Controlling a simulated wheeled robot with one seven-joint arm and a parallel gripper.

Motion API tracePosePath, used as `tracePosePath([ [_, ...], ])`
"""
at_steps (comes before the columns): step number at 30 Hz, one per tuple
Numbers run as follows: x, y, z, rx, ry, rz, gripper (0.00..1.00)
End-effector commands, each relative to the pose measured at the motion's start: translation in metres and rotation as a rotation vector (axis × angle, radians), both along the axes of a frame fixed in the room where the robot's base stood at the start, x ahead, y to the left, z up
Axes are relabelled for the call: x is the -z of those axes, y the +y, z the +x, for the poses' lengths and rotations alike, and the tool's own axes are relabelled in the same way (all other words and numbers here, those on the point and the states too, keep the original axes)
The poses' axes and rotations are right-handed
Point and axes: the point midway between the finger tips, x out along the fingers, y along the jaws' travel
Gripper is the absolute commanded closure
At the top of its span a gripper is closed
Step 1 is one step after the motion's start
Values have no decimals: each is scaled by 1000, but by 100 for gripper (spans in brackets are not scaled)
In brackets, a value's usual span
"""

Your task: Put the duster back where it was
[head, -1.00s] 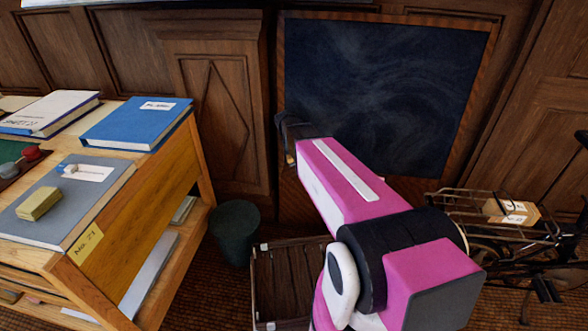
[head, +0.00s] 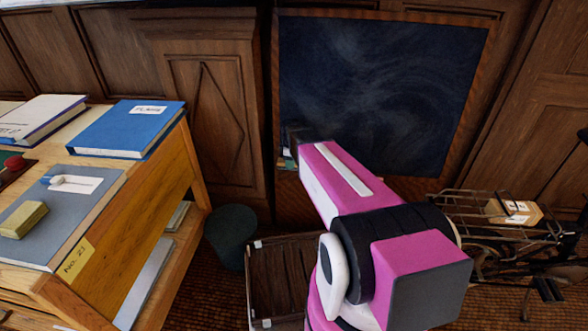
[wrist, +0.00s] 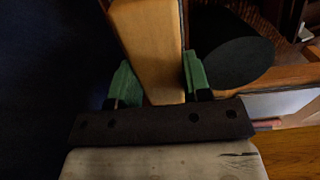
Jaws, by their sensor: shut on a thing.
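In the wrist view, my gripper (wrist: 155,83) has its two green fingers on either side of a long tan wooden piece (wrist: 150,45), which I take to be the duster. It is shut on this piece, whose far end runs out of the top of the view. In the head view, my gripper (head: 286,160) is small beside the lower left part of the dark blackboard (head: 370,85), largely hidden by my pink arm. The held piece cannot be made out clearly there.
A wooden desk (head: 150,215) at the left bears a blue book (head: 125,130) and a grey book (head: 95,205) with a yellowish block (head: 24,219) on it. A dark bin (head: 230,235) and a slatted crate (head: 275,275) stand on the floor. A bicycle rack (head: 470,210) is at the right.

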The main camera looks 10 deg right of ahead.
Motion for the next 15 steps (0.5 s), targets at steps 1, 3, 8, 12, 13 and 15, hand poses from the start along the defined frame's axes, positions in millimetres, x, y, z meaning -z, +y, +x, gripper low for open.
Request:
tracePosePath([
  [1,6,-6,6,1,1,0,86],
  [3,10,-12,9,1,1,0,86],
  [8,14,-17,12,0,1,-1,86],
  [12,27,-17,12,-1,2,0,86],
  [13,32,-17,12,-1,1,-1,86],
  [15,43,-17,12,-1,2,0,86],
])
